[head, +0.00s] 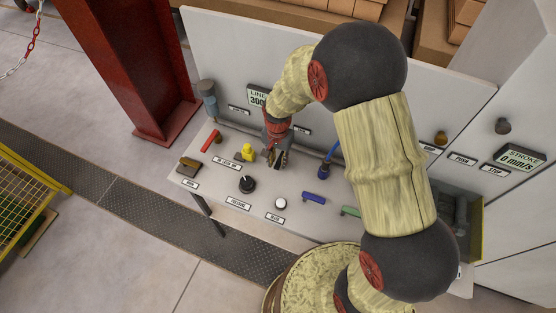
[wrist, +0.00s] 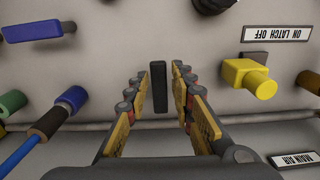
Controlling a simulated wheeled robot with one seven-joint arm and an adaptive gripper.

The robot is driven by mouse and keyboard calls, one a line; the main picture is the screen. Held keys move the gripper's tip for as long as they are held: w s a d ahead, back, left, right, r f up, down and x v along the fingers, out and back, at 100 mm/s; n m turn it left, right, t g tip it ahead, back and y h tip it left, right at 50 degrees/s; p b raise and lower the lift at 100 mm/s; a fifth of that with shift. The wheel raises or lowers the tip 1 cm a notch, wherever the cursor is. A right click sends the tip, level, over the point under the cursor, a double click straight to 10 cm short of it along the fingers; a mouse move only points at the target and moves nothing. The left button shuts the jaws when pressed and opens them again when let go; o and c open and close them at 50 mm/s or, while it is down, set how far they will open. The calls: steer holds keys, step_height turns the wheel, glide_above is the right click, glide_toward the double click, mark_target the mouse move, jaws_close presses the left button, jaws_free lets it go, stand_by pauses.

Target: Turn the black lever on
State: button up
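The black lever (wrist: 159,88) is a short dark bar, upright in the wrist view, on the pale grey panel. My gripper (wrist: 158,78) is open, with one finger on each side of the lever and a visible gap on both sides. Whether the lever is within the fingers' depth or just beyond the tips, I cannot tell. In the head view my gripper (head: 277,155) is low over the middle of the panel and mostly hides the lever.
Close by are a yellow knob (head: 248,152), red lever (head: 210,141), round black knob (head: 247,184), white button (head: 281,203), blue lever (head: 313,197) and green lever (head: 350,211). A blue hose (head: 332,154) rises to the right. An upright back panel (head: 225,45) stands behind.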

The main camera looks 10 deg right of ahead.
mark_target(278, 165)
steer(key=shift+o, duration=1)
step_height(278, 165, up, 12)
stand_by(0.4)
steer(key=s+d+r+n+t+b, duration=0.2)
steer(key=s+r+b, duration=0.1)
steer(key=s, duration=0.4)
steer(key=s+d+r+n+t+b, duration=0.1)
steer(key=s+d+r+n+b, duration=0.1)
steer(key=s+b, duration=0.3)
steer(key=s+d+r+n+t+b, duration=0.2)
steer(key=s+r+n+b, duration=0.1)
steer(key=s, duration=0.6)
steer(key=shift+r+t+b, duration=0.3)
steer(key=shift+r+b, duration=0.2)
steer(key=shift+r, duration=0.25)
